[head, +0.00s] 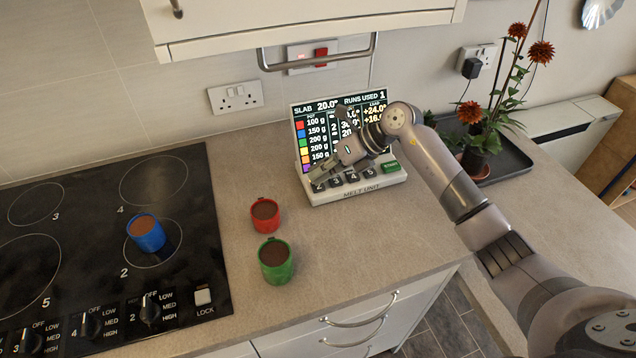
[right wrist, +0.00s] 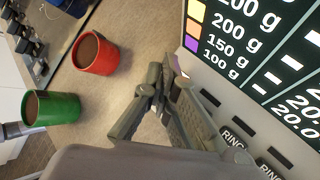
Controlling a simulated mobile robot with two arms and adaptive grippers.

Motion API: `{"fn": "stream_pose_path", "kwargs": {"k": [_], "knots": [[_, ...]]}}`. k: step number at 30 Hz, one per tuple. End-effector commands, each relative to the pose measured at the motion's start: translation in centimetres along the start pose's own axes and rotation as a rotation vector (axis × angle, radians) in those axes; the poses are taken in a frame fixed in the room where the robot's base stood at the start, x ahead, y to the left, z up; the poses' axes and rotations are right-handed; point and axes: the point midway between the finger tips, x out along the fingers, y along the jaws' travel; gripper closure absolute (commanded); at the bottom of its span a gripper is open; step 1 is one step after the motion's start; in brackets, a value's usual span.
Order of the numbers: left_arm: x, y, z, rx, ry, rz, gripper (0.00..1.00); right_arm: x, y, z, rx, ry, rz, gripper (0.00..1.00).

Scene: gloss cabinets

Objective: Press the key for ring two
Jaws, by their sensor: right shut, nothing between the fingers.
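The melt unit (head: 358,193) is a pale console on the counter with a sloped row of dark keys and an upright screen. The key marked 2 (head: 318,187) is at the left end of the row, beside 3, 4 and 5. My right gripper (head: 314,174) is shut and empty, with its fingertips just over the key marked 2; I cannot tell whether they touch it. In the right wrist view the shut fingers (right wrist: 168,70) lie at the panel's edge, near keys lettered RING (right wrist: 236,140). My left gripper is out of view.
A blue pot (head: 146,233) stands on ring 2 of the black hob (head: 190,262). A red pot (head: 265,215) and a green pot (head: 275,261) stand on the counter between hob and unit. A cabinet handle (head: 318,62) hangs above; flowers (head: 477,150) stand right.

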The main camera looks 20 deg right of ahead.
Motion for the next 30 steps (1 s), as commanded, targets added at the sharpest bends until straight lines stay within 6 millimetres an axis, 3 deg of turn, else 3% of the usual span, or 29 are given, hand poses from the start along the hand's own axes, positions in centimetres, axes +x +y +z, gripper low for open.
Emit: {"fn": "stream_pose_path", "kwargs": {"k": [30], "knots": [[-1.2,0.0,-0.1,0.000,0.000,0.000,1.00,-1.3,1.0,1.0,0.000,0.000,0.000,1.00]]}}
